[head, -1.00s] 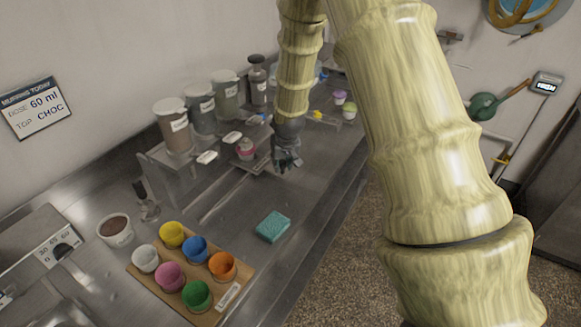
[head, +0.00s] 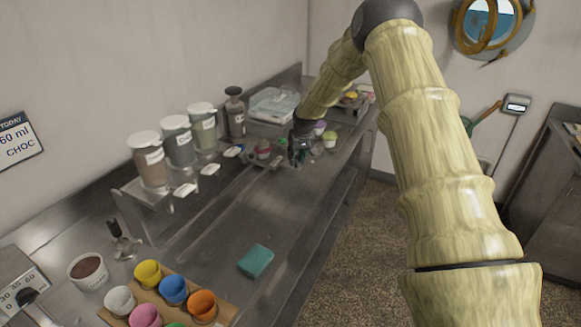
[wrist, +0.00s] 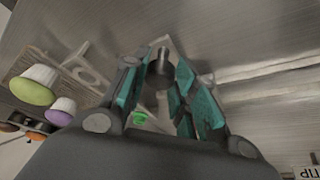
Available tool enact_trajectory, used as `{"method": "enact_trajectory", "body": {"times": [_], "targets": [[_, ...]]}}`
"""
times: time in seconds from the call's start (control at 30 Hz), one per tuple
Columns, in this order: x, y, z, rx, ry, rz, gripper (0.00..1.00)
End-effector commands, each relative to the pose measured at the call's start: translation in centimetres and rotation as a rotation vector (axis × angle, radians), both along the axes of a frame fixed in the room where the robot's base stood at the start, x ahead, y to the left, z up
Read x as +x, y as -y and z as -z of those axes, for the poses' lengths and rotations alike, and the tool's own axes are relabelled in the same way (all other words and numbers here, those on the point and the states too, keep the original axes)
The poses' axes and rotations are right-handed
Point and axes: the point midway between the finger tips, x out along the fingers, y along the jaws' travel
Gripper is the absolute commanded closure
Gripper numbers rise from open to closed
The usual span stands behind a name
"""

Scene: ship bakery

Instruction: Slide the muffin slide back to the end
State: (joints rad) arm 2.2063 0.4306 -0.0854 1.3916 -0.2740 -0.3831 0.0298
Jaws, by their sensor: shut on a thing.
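The muffin slide (head: 270,163) is a metal carriage on rails along the steel counter, now past the far end of the dispenser row. A muffin in a pink cup (head: 263,149) stands on it. My gripper (head: 301,157) is at the slide, just right of the pink cup. In the wrist view, my gripper (wrist: 160,82) has its teal-padded fingers around a small metal post (wrist: 160,64), which looks like the slide's handle. The contact itself is partly hidden by the fingers. A small bright green spot (wrist: 140,117) shows below the post.
Muffins in green (head: 329,139) and purple (head: 319,128) cups stand close beyond my gripper. A clear lidded container (head: 272,103) is behind. Three lidded dispensers (head: 178,140) line the wall side.

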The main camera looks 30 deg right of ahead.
Motion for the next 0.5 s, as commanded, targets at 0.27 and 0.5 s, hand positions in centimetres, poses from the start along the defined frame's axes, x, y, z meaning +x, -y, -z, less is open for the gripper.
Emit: {"method": "enact_trajectory", "body": {"times": [0.27, 0.5], "targets": [[1.0, 1.8, 0.2, 0.001, -0.002, 0.001, 1.0], [1.2, 2.2, 0.0, -0.001, 0.001, 0.001, 1.0]]}}
